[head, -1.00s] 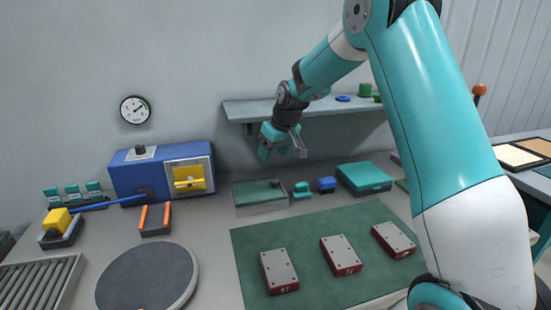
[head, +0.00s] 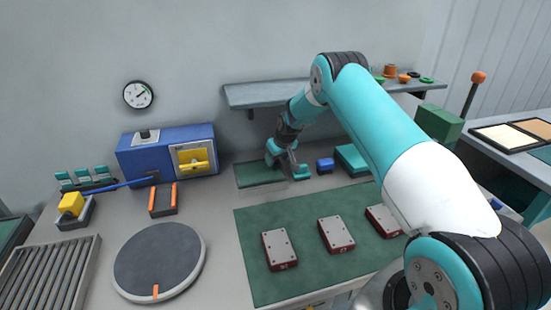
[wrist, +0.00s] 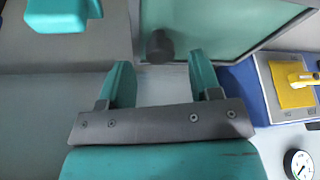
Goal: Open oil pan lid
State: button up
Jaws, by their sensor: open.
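The oil pan (head: 242,184) is a low rectangular tray with a green lid (head: 258,172), standing on the bench below the wall shelf. In the wrist view the pale green lid (wrist: 225,22) fills the top middle and right. Its dark round knob (wrist: 160,47) shows just ahead of my fingers, roughly between their lines. My gripper (head: 284,165) is low at the pan's right side, open and empty. Its two teal fingers (wrist: 161,75) are spread apart in the wrist view. I cannot tell the height gap between fingers and knob. The lid lies on the pan.
A teal block (wrist: 60,12) is close by the gripper, and a blue block (head: 325,165) stands right of it. A blue box (head: 135,165) with a yellow handle is on the left. The shelf (head: 270,93) overhangs behind. Several red-sided blocks (head: 280,249) lie on the green mat (head: 252,285).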

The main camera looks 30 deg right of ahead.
jog(key=shift+x, duration=1.35)
jog(key=shift+c, duration=0.2)
grip_shut()
jog(key=shift+r, duration=0.15)
